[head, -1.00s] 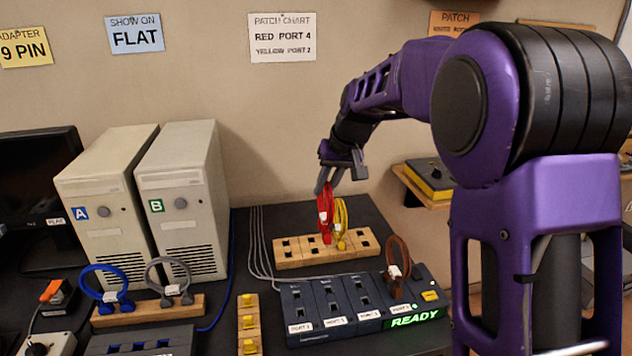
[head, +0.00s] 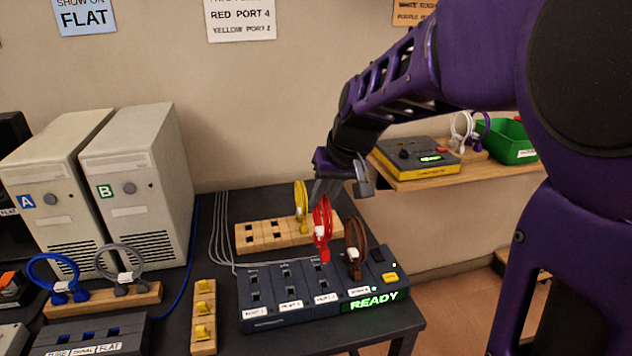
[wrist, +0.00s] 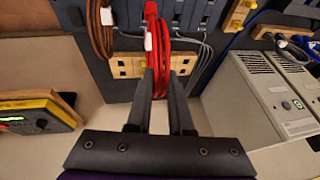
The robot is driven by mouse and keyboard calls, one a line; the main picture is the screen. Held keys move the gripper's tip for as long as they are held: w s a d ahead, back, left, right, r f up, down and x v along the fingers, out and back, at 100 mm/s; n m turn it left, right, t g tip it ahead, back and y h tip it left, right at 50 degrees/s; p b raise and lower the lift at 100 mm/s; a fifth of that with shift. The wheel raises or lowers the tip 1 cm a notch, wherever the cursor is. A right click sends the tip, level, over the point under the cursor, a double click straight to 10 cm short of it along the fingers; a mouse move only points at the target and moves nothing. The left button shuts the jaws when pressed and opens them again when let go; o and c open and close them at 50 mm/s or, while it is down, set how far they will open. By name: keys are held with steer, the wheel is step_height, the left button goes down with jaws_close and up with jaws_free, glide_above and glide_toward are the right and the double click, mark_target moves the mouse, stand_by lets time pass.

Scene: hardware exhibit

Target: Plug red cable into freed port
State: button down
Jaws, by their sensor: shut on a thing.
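My gripper (head: 338,188) is shut on the looped red cable (head: 322,222), which hangs below the fingers with a white tag on it. In the wrist view the red cable (wrist: 155,45) sits between the two fingertips (wrist: 158,82). In the head view it appears over the dark port panel (head: 262,318), left of the brown cable; I cannot tell whether its lower end touches the panel. The brown cable (head: 354,240) stands at the panel's rightmost port position. The ports to its left show as dark openings. The panel's green display reads READY.
The yellow cable (head: 301,203) stands in the wooden holder (head: 262,236) behind the panel. The chart on the wall (head: 240,17) reads red port 4. A wooden strip with yellow pieces (head: 204,318) lies left of the panel. A shelf (head: 440,176) at right holds a box and green bin.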

mark_target(321, 229)
steer(key=shift+f+b, duration=1.9)
steer(key=shift+f, duration=0.85)
steer(key=shift+f+b, duration=0.35)
steer(key=shift+f, duration=0.65)
stand_by(1.4)
steer(key=shift+c, duration=0.5)
jaws_free()
steer(key=shift+r, duration=0.1)
stand_by(0.6)
steer(key=p+v, duration=0.4)
steer(key=v, duration=0.3)
stand_by(0.5)
